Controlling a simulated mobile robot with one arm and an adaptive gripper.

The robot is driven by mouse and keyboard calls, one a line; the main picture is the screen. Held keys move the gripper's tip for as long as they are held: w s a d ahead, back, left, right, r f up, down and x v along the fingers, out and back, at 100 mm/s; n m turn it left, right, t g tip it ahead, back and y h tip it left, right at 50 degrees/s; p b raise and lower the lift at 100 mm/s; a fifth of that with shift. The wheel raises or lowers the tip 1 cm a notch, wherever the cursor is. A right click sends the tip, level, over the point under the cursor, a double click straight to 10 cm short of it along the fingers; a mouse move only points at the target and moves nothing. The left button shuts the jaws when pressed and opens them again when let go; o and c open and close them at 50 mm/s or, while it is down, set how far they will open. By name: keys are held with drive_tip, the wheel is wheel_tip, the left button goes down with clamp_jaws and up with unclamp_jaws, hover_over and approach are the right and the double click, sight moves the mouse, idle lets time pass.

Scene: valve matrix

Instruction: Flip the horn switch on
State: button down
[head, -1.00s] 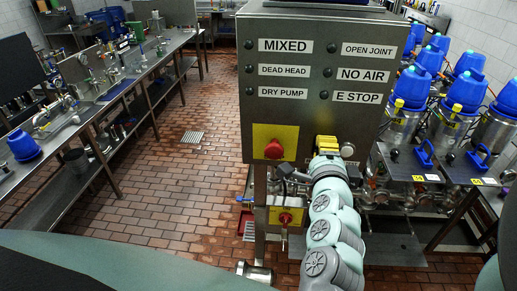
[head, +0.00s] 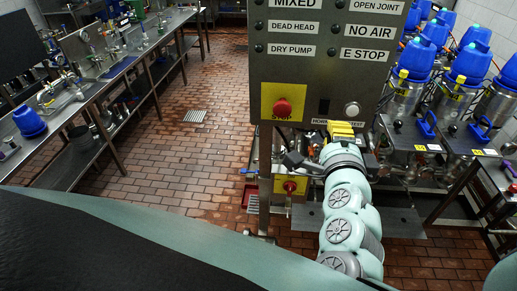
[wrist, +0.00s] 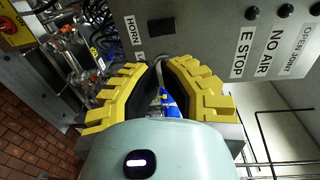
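The horn switch (head: 323,107) is a small dark rectangle on the lower front of the steel control box (head: 292,72). Its HORN label (head: 321,121) is just below it and partly covered; the label also shows in the wrist view (wrist: 131,30). I cannot tell the switch's position. My gripper (head: 342,128), with yellow fingers, is just below and right of the switch in the head view. In the wrist view my gripper (wrist: 161,64) has its fingertips apart, with a gap between the dark pads and nothing visibly held.
A red stop button (head: 282,108) on a yellow plate is left of the switch. A round pale test button (head: 351,109) is close on its right. A second red knob (head: 290,186) is lower down. Blue-topped metal vessels (head: 470,65) stand to the right. The tiled floor at left is open.

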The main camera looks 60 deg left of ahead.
drive_tip(key=shift+p+v, duration=0.85)
drive_tip(key=shift+v, duration=1.4)
drive_tip(key=shift+s+f, duration=0.1)
drive_tip(key=shift+f, duration=0.05)
